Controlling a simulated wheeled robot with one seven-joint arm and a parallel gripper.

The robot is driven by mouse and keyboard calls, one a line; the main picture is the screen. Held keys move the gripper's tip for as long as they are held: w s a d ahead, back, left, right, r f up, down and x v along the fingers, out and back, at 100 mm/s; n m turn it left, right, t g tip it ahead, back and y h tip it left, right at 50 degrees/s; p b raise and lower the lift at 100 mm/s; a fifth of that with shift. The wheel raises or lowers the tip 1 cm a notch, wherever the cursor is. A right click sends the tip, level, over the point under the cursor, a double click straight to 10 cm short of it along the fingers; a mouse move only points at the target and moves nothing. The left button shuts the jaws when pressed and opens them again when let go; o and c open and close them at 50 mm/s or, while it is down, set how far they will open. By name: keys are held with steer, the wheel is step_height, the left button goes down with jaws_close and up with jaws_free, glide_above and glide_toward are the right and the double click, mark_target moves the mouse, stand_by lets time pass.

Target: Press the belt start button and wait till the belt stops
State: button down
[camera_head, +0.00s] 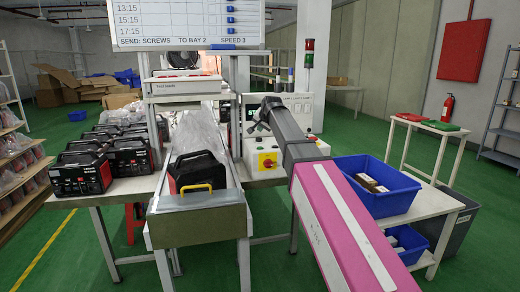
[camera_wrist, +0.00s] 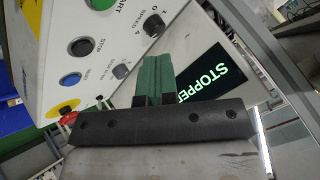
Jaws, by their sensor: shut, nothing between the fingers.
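The control panel (camera_wrist: 110,60) fills the upper left of the wrist view. A round button (camera_wrist: 101,4) beside the partly cut-off label "...ART" is at the top edge. In the head view my arm covers part of the panel (camera_head: 258,142). A black-and-red power station (camera_head: 198,172) sits on the belt (camera_head: 203,131).
Several power stations stand on the left table (camera_head: 128,187). A blue bin (camera_head: 375,201) with boxes is on the right table (camera_head: 440,208), beside my arm. A metal end stop (camera_head: 196,226) with a yellow handle closes the near belt end.

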mark_target(261, 148)
steer(key=shift+f, duration=2.85)
steer(key=shift+f, duration=0.15)
steer(key=shift+f, duration=0.3)
